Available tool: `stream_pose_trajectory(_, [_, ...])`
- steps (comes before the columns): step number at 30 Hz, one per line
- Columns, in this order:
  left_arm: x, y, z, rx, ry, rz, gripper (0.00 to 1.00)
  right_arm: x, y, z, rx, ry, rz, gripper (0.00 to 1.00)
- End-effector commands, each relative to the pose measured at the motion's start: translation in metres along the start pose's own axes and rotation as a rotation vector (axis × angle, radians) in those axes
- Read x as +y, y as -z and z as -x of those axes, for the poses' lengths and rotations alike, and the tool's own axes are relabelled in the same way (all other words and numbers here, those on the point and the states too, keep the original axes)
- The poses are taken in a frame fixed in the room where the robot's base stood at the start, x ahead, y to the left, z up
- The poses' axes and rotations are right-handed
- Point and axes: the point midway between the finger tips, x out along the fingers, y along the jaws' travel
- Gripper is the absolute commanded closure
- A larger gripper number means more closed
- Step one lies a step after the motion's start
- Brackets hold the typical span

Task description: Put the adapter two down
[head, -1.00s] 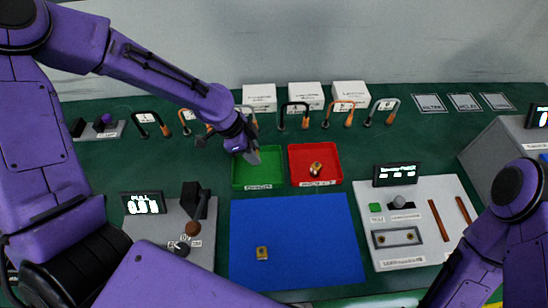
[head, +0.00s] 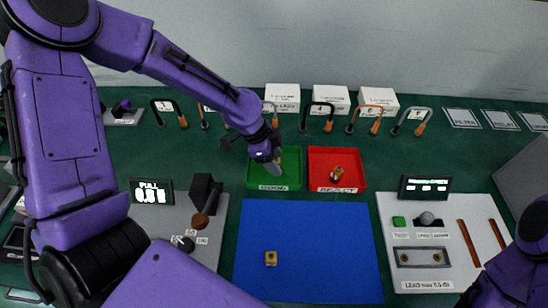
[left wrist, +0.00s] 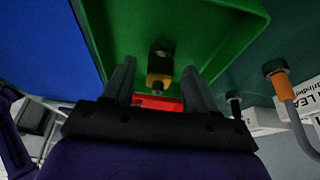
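A brass adapter with a grey end shows in the left wrist view (left wrist: 159,68), between the two fingers of my left gripper (left wrist: 160,82). Gaps show on both sides of it, so the fingers look open around it. Behind it is the green tray (left wrist: 215,45). In the head view my left gripper (head: 274,167) points down into the green tray (head: 257,184); its hand mostly hides the adapter there. A second brass adapter (head: 338,174) stands in the red tray (head: 322,160). A third (head: 271,258) is on the blue mat (head: 310,235). My right gripper is out of view.
A grey panel with a black block (head: 204,190) is at left. A tester panel (head: 430,255) is at right. Most of the blue mat is clear.

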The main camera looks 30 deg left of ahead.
Motion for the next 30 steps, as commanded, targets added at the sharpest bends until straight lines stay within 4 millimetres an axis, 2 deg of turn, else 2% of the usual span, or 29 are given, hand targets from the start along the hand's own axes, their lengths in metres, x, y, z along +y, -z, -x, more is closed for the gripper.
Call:
stream_pose_trajectory(4, [0.000,0.001,0.003,0.000,0.001,0.000,0.43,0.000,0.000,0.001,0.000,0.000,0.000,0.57])
stream_pose_trajectory(7, [-0.001,0.002,0.014,0.002,0.004,0.000,0.43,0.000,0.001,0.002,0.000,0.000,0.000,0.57])
stream_pose_trajectory(17, [0.000,0.002,0.097,0.003,0.005,0.000,0.43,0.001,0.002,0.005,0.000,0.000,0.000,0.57])
stream_pose_trajectory(19, [0.000,0.003,0.112,0.001,0.002,0.001,0.43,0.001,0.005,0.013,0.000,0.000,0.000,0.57])
stream_pose_trajectory(24, [0.000,0.001,0.124,0.000,0.000,0.002,0.43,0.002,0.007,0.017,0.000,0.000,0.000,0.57])
stream_pose_trajectory(30, [0.000,0.001,0.124,0.000,0.000,0.002,0.43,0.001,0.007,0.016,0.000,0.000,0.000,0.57])
